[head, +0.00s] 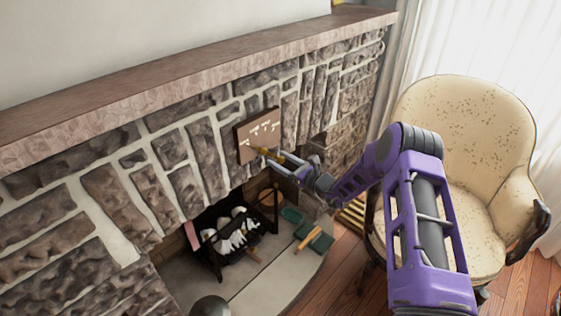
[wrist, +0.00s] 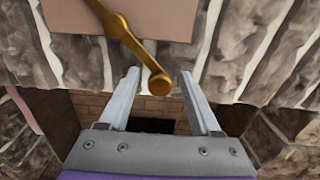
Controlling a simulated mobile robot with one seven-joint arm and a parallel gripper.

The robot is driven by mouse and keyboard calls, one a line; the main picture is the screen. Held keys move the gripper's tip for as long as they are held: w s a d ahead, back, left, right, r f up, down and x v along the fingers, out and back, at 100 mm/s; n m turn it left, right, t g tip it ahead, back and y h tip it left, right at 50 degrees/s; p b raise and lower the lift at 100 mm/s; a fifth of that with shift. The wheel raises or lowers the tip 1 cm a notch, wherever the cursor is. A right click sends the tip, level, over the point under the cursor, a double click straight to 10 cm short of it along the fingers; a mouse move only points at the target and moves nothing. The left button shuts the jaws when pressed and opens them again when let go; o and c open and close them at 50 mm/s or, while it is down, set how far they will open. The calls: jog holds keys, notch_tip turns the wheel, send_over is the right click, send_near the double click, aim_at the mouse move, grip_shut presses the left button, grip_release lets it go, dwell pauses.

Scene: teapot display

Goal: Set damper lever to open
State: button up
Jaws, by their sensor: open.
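The damper lever (wrist: 134,38) is a brass-coloured bar with a round knob at its lower end. In the wrist view it slants from the upper left down to the knob, which sits between the fingertips of my gripper (wrist: 158,78). The fingers are open, one on each side of the knob, with a gap showing on both sides. In the head view the lever (head: 267,153) is small, in front of a brown plaque (head: 257,134) with pale marks on the stone wall. My gripper (head: 292,162) reaches it from the right. The lever's upper end is cut off in the wrist view.
The firebox below holds a grate (head: 232,240) with pale logs. A green box (head: 314,238) and a green dish (head: 291,215) lie on the hearth (head: 262,283). A cream armchair (head: 455,130) stands right, behind my arm. The mantel (head: 190,65) runs above.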

grip_shut()
dwell(0.4)
jog(key=shift+w+r, duration=0.15)
jog(key=shift+r, duration=0.05)
dwell(0.9)
